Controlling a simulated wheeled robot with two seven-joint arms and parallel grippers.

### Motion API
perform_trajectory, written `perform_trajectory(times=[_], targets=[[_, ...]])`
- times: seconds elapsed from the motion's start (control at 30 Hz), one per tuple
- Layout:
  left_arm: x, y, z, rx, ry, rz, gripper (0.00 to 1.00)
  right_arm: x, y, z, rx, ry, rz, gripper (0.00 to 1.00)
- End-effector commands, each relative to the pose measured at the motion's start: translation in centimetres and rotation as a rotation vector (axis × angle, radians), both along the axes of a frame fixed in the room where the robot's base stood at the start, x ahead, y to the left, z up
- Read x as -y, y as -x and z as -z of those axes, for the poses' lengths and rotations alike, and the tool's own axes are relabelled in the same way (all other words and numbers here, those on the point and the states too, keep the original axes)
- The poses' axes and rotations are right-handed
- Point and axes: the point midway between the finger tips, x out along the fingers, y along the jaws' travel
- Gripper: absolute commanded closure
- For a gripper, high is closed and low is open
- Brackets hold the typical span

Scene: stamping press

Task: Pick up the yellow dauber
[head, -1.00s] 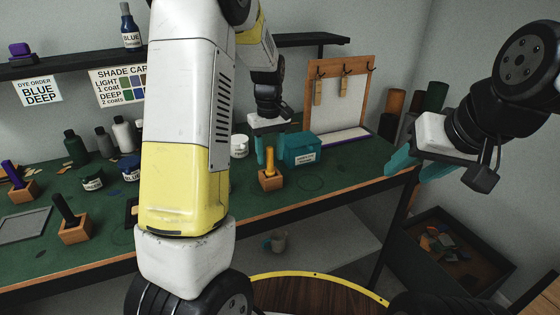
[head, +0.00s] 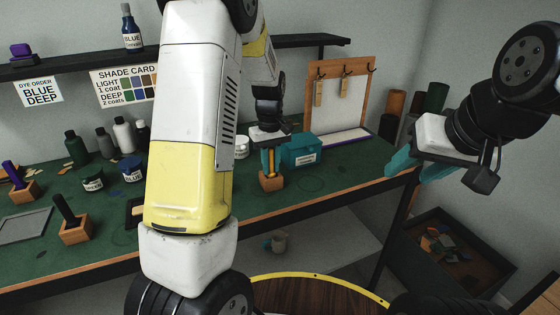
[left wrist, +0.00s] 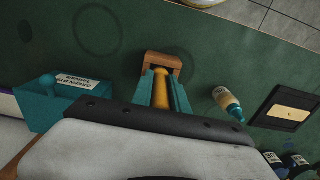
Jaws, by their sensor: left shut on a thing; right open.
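The yellow dauber (head: 270,161) stands upright in a small wooden block (head: 271,182) on the green bench. It also shows in the left wrist view (left wrist: 161,88), with its lower end at the wooden block (left wrist: 163,60). My left gripper (head: 270,163) is above the block, its teal fingers on either side of the dauber's handle and shut on it. The fingers hide part of the handle. My right gripper (head: 409,167) is open and empty, off to the right beyond the bench's end.
A teal box (head: 302,150) stands close to the right of the left gripper. A white jar (head: 241,147) is behind to the left. Another dauber in a block (head: 75,228) and a grey tray (head: 25,226) are at the far left.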

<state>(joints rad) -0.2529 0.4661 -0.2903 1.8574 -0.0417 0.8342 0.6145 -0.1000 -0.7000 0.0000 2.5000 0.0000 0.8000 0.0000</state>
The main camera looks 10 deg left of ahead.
Motion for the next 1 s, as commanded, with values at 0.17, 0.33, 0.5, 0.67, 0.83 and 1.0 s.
perform_trajectory(times=[0.17,0.33,0.5,0.67,0.83,1.0], targets=[[0.0,-0.1,-0.8,0.004,0.000,0.000,1.00,0.0,0.0,0.0,0.000,0.000,0.000,0.49],[0.0,-0.2,-3.8,0.006,0.001,0.001,1.00,0.0,0.0,0.0,0.000,0.000,0.000,0.49],[0.0,-0.1,-7.2,0.005,0.000,0.000,1.00,0.0,0.0,0.0,0.000,0.000,0.000,0.49],[0.0,-0.1,-9.3,0.003,0.001,0.000,1.00,0.0,0.0,0.0,0.000,0.000,0.000,0.49],[0.0,0.0,-10.0,0.000,0.000,0.000,1.00,0.0,0.0,0.0,0.000,0.000,0.000,0.49],[0.0,0.0,-10.0,0.000,0.000,0.000,1.00,0.0,0.0,0.0,0.000,0.000,0.000,0.49]])
